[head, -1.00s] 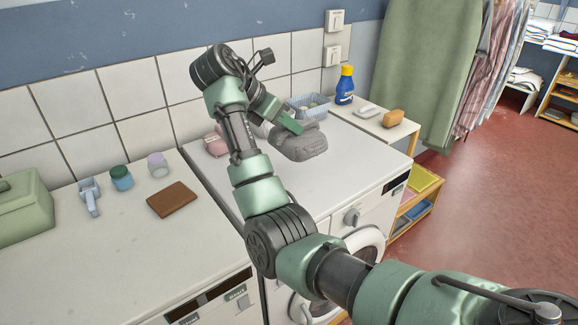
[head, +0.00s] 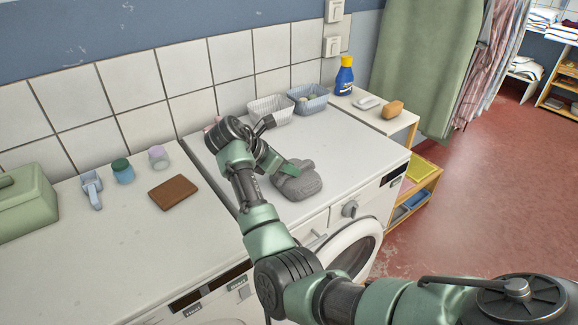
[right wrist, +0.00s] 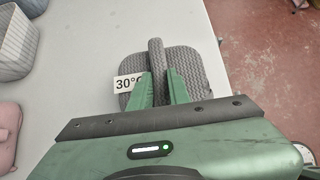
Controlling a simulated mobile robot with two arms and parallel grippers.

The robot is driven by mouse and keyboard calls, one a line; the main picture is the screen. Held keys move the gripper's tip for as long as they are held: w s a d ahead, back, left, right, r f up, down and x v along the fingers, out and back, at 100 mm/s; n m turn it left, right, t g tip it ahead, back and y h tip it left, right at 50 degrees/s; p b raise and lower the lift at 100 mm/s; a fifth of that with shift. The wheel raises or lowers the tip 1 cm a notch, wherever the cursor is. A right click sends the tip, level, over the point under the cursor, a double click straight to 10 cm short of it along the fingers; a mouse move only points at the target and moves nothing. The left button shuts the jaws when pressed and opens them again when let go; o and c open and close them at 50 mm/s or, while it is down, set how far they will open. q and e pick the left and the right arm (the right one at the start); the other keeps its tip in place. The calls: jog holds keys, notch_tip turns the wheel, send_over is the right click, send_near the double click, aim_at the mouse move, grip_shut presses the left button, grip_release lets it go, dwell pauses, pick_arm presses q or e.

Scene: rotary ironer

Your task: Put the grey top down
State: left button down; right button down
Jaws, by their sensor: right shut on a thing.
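The grey top (head: 300,184) is a small folded bundle at the front part of the white machine top (head: 345,150). My right gripper (head: 288,168) is over it with its fingers pointing down. In the right wrist view the green fingers (right wrist: 159,88) are shut on a raised ridge in the middle of the grey top (right wrist: 189,68). A white label reading 30° (right wrist: 128,83) shows at its left side. I cannot tell whether the underside of the top touches the machine. My left gripper is not in view.
A white basket (head: 270,110) and a blue basket (head: 308,98) stand at the back. A pink item (right wrist: 6,138) lies at the left in the wrist view. A brown item (head: 173,192) lies on the left counter. The machine top right of the grey top is clear.

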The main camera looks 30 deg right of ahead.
jog(key=c, duration=1.3)
grip_release()
jog(key=shift+f, duration=0.15)
jog(key=shift+c, duration=0.2)
jog(key=b+v, duration=0.2)
jog(key=v, duration=1)
jog(key=shift+r, duration=0.25)
